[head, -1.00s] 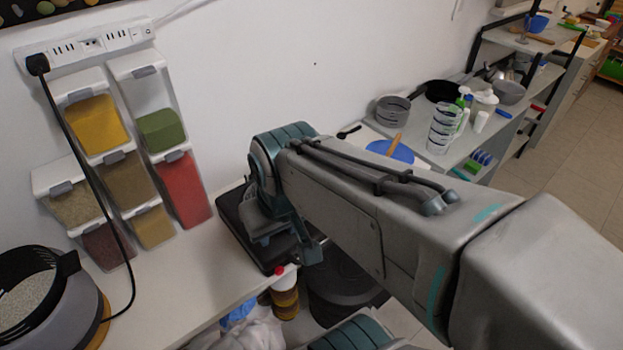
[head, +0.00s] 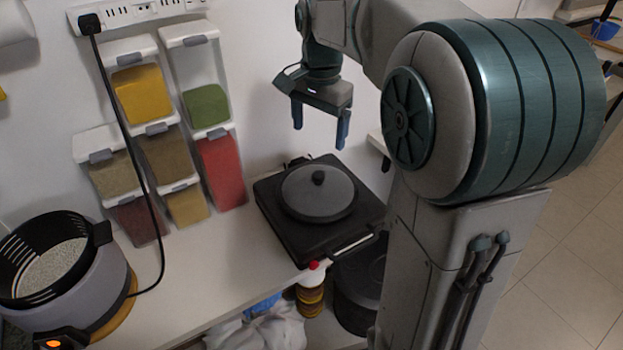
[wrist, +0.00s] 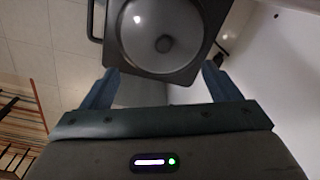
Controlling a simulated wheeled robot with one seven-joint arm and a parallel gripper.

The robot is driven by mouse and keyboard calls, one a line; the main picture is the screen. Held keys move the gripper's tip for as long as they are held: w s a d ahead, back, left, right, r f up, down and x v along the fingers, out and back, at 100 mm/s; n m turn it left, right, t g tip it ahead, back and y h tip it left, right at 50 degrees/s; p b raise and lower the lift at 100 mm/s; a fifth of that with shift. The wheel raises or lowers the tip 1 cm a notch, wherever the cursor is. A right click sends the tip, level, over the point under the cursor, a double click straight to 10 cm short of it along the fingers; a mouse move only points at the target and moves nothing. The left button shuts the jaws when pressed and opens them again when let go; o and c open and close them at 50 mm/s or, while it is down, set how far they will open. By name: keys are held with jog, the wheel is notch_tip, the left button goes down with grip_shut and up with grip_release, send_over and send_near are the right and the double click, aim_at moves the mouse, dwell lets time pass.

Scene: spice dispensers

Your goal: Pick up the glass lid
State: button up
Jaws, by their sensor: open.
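The glass lid (head: 318,193) is round and dark grey with a black knob at its centre. It rests on a black square appliance (head: 272,222) on the counter. In the wrist view the lid (wrist: 155,28) shows at the top, with its knob near the middle of it. My gripper (head: 320,136) is open and empty, pointing down above the back edge of the lid, apart from it. In the wrist view my gripper's two fingers (wrist: 158,78) are spread wide, with the lid beyond them and nothing between them.
Spice dispensers (head: 163,130) hang on the wall at the left. A rice cooker (head: 90,290) stands at the front left. A red-capped bottle (head: 311,290) and a dark bin (head: 358,290) are below the counter edge. The counter (head: 215,255) between cooker and appliance is clear.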

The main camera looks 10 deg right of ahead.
jog(key=w+m, duration=0.1)
jog(key=w, duration=0.1)
send_over(319, 174)
jog(key=f, duration=0.9)
jog(key=shift+w+a, duration=0.3)
jog(key=shift+a, duration=0.05)
jog(key=shift+s+d+f, duration=0.1)
jog(key=shift+d+f, duration=0.05)
jog(key=shift+f, duration=1.2)
jog(key=shift+s+d+f, duration=0.1)
jog(key=shift+d+f, duration=0.05)
jog(key=shift+f, duration=1.15)
jog(key=shift+s, duration=0.1)
grip_shut()
